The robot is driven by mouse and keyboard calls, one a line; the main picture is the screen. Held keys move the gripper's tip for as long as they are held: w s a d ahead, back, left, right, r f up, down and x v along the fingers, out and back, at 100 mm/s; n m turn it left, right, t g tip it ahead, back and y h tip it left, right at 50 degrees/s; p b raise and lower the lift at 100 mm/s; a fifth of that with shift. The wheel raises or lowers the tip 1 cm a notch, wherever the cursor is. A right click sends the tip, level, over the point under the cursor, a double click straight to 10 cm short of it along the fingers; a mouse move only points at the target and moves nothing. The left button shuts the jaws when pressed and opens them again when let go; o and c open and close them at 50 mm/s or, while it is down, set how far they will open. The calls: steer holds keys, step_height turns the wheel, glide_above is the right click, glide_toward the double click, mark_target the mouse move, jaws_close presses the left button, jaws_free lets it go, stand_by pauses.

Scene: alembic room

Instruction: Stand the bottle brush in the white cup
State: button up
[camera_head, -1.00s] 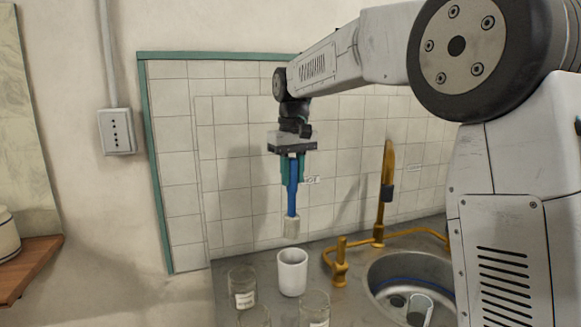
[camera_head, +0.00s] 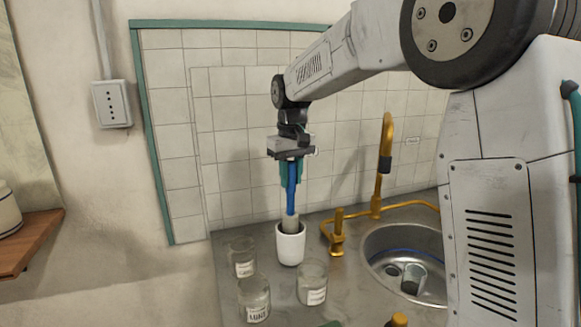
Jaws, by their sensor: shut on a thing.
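The bottle brush (camera_head: 291,200) has a blue handle and a grey-white bristle head. It hangs upright, head down, from my gripper (camera_head: 291,174), whose teal fingers are shut on the upper handle. The white cup (camera_head: 291,246) stands upright on the counter directly below. The lower part of the brush head is hidden behind the cup's front wall, so the head appears to be inside the mouth. I cannot tell whether it touches the bottom.
Several glass jars with labels stand close by: one left of the cup (camera_head: 243,258), one in front (camera_head: 254,298), one at right (camera_head: 312,283). A brass tap (camera_head: 384,165) and steel sink (camera_head: 405,250), holding a glass, lie to the right. A tiled wall (camera_head: 240,110) rises behind.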

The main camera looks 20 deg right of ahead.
mark_target(291, 162)
steer(key=shift+f, duration=1.8)
steer(key=o, duration=1.1)
steer(key=shift+c, duration=0.2)
step_height(291, 162, up, 8)
steer(key=shift+f, duration=0.1)
